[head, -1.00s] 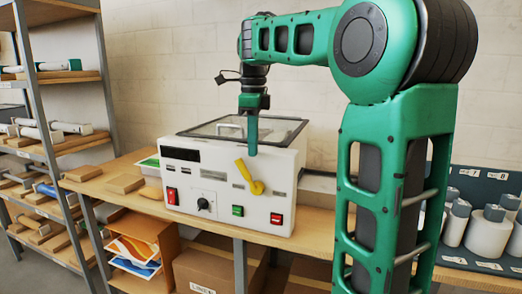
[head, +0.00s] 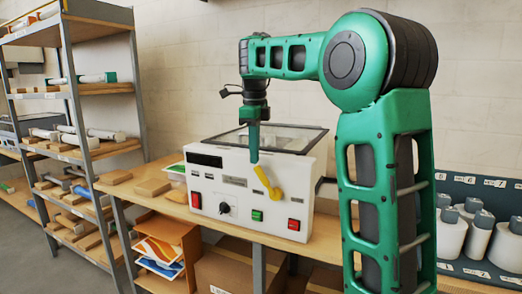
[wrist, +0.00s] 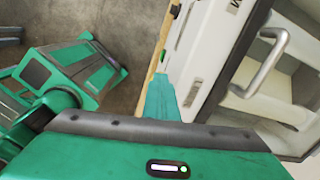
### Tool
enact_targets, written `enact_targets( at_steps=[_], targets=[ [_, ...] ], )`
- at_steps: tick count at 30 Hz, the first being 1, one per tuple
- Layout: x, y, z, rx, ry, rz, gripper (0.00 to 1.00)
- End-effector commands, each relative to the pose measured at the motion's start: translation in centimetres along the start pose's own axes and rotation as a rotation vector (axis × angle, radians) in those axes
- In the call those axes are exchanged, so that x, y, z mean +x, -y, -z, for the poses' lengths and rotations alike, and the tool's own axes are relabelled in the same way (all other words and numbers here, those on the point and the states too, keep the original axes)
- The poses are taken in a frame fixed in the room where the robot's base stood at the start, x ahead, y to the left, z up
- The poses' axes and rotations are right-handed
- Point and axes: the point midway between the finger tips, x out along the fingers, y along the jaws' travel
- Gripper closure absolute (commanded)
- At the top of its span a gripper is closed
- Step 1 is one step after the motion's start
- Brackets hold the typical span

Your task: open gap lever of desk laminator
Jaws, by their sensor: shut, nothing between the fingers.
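The desk laminator (head: 225,180) is a white box with a dark-framed clear lid, standing on a wooden bench. Its yellow gap lever (head: 267,182) is on the front panel, slanting down to the right. My gripper (head: 253,160) points straight down, its shut fingers in front of the panel at the lever's upper end. The fingertips overlap the lever's top in the head view; I cannot tell if they touch it. In the wrist view the shut fingers (wrist: 168,98) lie beside the laminator's white body (wrist: 207,50). The lever does not show there.
The panel also carries a red switch (head: 196,200), a knob (head: 224,208), a green button (head: 257,215) and a red button (head: 294,224). Wooden blocks (head: 153,187) lie on the bench to the left. A shelf rack (head: 75,110) stands farther left. White rolls (head: 480,235) stand at right.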

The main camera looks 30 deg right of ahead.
Motion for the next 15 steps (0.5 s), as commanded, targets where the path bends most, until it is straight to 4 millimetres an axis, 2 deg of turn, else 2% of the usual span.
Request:
enact_targets(
  at_steps=[1, 3, 11, 15],
  targets=[
    [1.30, -0.10, -0.49, -0.011, -0.013, -0.016, 1.00],
    [1.44, 0.02, -0.60, -0.011, -0.014, -0.016, 1.00],
    [1.61, 0.29, -0.76, -0.012, -0.014, -0.014, 1.00],
    [1.04, 0.46, -0.32, -0.010, -0.012, -0.011, 1.00]
  ],
)
